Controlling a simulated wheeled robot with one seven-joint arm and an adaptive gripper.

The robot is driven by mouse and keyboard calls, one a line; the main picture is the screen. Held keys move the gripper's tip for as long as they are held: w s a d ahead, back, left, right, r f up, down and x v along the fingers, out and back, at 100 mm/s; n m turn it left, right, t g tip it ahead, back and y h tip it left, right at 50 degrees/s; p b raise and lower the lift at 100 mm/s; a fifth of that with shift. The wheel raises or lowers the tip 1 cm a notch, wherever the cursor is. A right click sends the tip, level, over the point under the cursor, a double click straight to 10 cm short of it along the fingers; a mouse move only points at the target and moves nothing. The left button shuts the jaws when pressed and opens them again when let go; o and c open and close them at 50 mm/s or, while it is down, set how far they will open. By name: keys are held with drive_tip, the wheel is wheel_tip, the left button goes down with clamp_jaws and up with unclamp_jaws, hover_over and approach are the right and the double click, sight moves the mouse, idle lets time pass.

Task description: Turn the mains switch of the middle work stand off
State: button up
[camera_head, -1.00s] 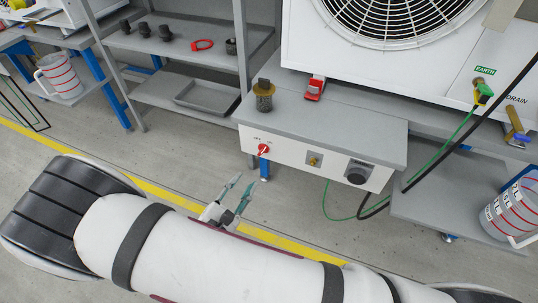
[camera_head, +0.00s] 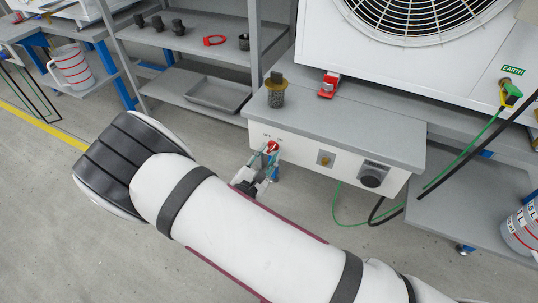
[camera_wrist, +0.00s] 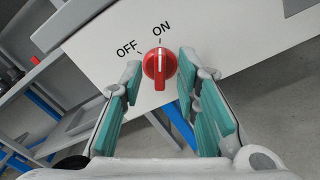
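The red rotary mains switch (camera_wrist: 160,64) is on the white front panel of the work stand (camera_head: 335,133), with its handle line pointing to ON in the wrist view. The OFF label (camera_wrist: 126,48) is to the left of ON. My gripper (camera_wrist: 160,85) is open, with its green-padded fingers on either side of the switch. I cannot tell whether they touch it. In the head view the switch (camera_head: 271,147) is partly hidden by my gripper (camera_head: 265,162).
The front panel also has a small brass fitting (camera_head: 325,159) and a black knob (camera_head: 372,175). A brass and black part (camera_head: 276,92) and a red item (camera_head: 328,86) stand on top. A green hose and a black cable hang at the right. Grey shelves (camera_head: 200,95) stand to the left.

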drive_tip(key=shift+w+d, duration=0.2)
drive_tip(key=shift+w, duration=0.3)
clamp_jaws()
drive_tip(key=shift+n+p, duration=0.3)
drive_tip(key=shift+n, duration=0.1)
drive_tip(key=shift+r+n+p, duration=0.1)
drive_tip(key=shift+n+p, duration=0.65)
drive_tip(key=shift+n, duration=0.25)
drive_tip(key=n+p, duration=0.2)
drive_tip(key=n, duration=0.1)
drive_tip(key=shift+a+n, duration=0.1)
drive_tip(key=shift+n, duration=0.2)
drive_tip(key=n+p, duration=0.2)
drive_tip(key=n, duration=0.3)
drive_tip(key=shift+a, duration=0.1)
drive_tip(key=shift+n, duration=0.4)
